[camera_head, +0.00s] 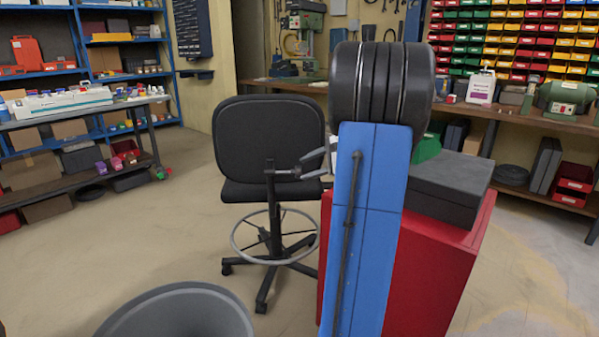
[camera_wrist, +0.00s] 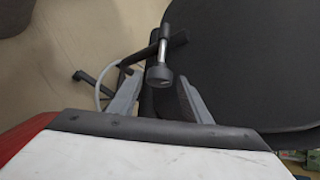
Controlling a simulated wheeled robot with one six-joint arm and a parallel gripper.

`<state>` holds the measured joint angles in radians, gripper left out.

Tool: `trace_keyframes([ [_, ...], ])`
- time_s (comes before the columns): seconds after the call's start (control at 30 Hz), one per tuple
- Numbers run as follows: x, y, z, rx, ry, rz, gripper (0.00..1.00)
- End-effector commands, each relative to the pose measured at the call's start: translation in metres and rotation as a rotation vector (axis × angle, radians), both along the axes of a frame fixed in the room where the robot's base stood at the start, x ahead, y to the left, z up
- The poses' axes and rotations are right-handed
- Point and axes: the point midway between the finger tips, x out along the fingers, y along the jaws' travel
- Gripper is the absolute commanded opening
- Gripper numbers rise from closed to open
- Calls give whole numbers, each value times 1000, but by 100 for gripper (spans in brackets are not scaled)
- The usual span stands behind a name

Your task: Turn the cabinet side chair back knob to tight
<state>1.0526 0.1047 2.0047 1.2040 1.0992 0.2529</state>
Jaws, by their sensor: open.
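The black office chair (camera_head: 268,137) stands left of the red cabinet, with the back of its backrest facing me. A small dark knob (camera_head: 296,172) sits at the end of a short metal rod sticking out from the chair back's support bar. In the wrist view the round knob (camera_wrist: 159,76) is seen nearly end-on, with the backrest (camera_wrist: 250,55) to its right. My gripper (camera_head: 306,167) is open and empty, its fingers pointing left at the knob. In the wrist view the knob appears between the fingertips of my gripper (camera_wrist: 158,88), with visible gaps on both sides.
The red cabinet (camera_head: 455,275) carries a dark grey case (camera_head: 449,188); my blue arm hides part of it. A grey round bin (camera_head: 180,312) stands at front left. Workbenches and shelves line the walls. Open floor lies left of the chair.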

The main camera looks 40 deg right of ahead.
Motion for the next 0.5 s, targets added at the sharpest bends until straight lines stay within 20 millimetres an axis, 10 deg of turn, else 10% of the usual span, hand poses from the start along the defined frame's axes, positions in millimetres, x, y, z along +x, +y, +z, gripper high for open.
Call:
trace_keyframes([
  [0.5, -82, -22, 50, 0, 0, -2, 44],
])
